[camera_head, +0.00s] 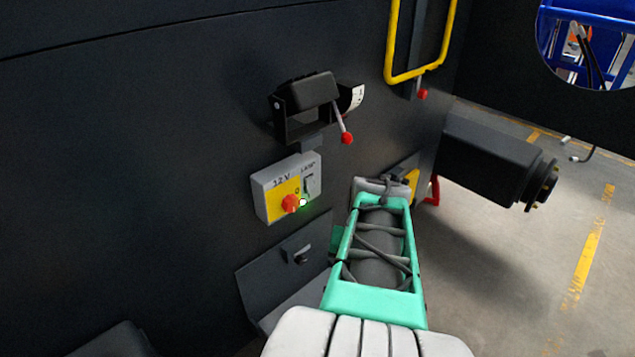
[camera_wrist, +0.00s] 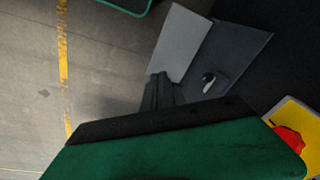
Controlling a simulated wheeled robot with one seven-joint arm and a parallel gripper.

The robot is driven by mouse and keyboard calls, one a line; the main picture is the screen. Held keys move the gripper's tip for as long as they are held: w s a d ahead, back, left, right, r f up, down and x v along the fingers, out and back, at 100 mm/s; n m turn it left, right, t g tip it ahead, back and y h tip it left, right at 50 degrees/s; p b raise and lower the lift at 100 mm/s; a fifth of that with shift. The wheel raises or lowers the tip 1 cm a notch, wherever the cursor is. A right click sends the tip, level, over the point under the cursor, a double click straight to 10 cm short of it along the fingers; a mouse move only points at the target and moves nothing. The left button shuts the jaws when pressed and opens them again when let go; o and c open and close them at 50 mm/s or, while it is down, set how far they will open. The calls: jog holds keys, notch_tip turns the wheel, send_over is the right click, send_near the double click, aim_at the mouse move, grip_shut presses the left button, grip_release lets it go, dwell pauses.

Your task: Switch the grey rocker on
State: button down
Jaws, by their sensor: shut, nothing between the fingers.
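A grey switch box (camera_head: 260,198) with a yellow panel marked "12 V" is mounted on the dark wall in the head view. On its right part is a small grey rocker (camera_head: 310,184) under a small label; its position is too small to tell. A red knob (camera_head: 290,203) sits on the yellow panel, with a green lit lamp (camera_head: 303,203) beside it. In the wrist view the knob (camera_wrist: 290,138) shows at the lower right edge; the rocker does not show. My gripper (camera_wrist: 158,90) is shut and empty, apart from the box. In the head view my arm hides its fingers.
Above the box is a black bracket (camera_head: 305,105) with a red-tipped lever (camera_head: 346,138). Below is a dark angled plate (camera_head: 285,262) with a small black fitting. Open floor lies at the right.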

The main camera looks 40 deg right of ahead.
jog(key=s+d+r+m+t+p, duration=0.25)
jog(key=d+r, duration=0.25)
jog(key=d, duration=0.5)
jog(key=w+a+r+m+t+y, duration=0.1)
jog(key=w+r+m+t, duration=0.3)
jog(key=w+r, duration=0.6)
jog(key=shift+w+a+r+b, duration=0.2)
jog(key=shift+a+r+b, duration=0.2)
jog(key=shift+a, duration=0.25)
jog(key=shift+f, duration=0.1)
send_near(312, 191)
notch_tip(312, 191, down, 4)
jog(key=shift+w+f+p, duration=0.15)
jog(key=shift+w+p, duration=0.15)
jog(key=shift+w, duration=0.7)
jog(key=shift+w+f+p, duration=0.15)
jog(key=shift+w+p, duration=0.1)
jog(key=shift+w, duration=0.75)
